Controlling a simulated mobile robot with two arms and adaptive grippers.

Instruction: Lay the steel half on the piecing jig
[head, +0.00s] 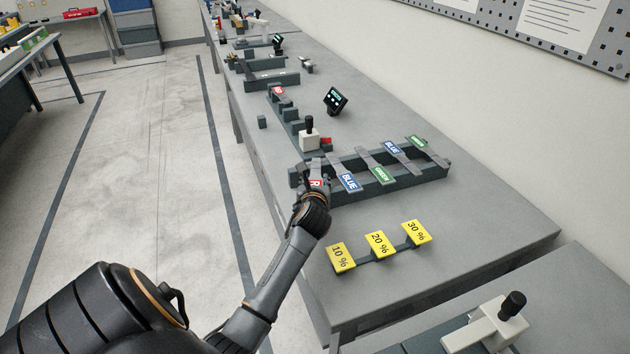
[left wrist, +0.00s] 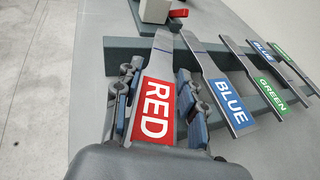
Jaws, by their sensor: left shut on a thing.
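My left gripper (head: 313,192) is shut on a steel half with a red label reading RED (left wrist: 156,108). In the left wrist view its fingers lie on both sides of the label, and the bare grey end points away over the near end of a dark rack (left wrist: 117,58). I cannot tell whether it touches the rack. Farther along the bench, another red-labelled piece (head: 278,91) lies on a stepped dark fixture (head: 290,113), which may be the piecing jig. My right gripper is out of view.
Blue-labelled (head: 349,182) and green-labelled (head: 383,176) strips lie across the rack beside my gripper. A white block with a black knob (head: 309,138) and a small display (head: 335,100) stand beyond. Yellow percent tags (head: 376,244) stand nearer. Bare bench lies right of the rack.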

